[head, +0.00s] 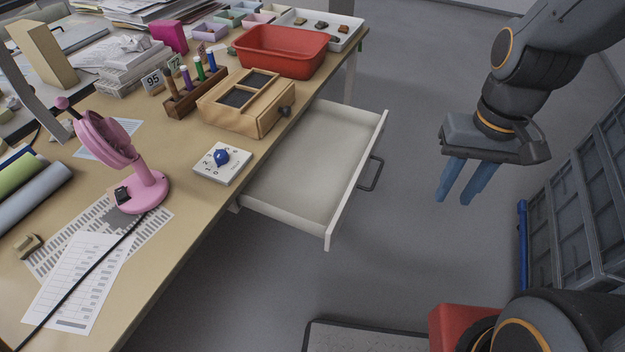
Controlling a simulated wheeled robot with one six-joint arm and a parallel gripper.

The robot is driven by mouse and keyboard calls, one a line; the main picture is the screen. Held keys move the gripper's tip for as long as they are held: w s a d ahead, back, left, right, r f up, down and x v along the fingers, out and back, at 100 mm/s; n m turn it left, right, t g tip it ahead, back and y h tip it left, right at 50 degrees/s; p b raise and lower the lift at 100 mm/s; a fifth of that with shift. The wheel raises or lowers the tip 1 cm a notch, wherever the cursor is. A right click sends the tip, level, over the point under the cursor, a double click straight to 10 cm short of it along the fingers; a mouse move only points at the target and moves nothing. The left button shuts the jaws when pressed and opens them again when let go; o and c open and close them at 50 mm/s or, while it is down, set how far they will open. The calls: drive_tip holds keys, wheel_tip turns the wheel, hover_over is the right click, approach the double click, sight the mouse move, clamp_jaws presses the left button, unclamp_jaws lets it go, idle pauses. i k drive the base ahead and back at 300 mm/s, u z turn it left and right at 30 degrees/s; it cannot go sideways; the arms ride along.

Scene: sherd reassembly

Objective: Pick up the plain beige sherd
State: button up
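I cannot pick out a plain beige sherd for certain. Several small sherds lie in a white tray (352,20) at the far end of the table. One looks dark (299,21), one brownish (320,25) and one reddish brown (343,28); they are too small to show any pattern. My gripper (454,200) has two blue fingers pointing down, set apart with nothing between them. It hangs over the floor, right of the table and well away from the tray.
A white drawer (310,165) stands pulled out and empty from the table (190,225). A red basin (280,50) stands in front of the tray. Grey crates (585,215) stand at right.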

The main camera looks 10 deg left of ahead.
sight(26, 244)
drive_tip(key=u, duration=5)
drive_tip(key=i, duration=0.9)
drive_tip(key=z, duration=1.6)
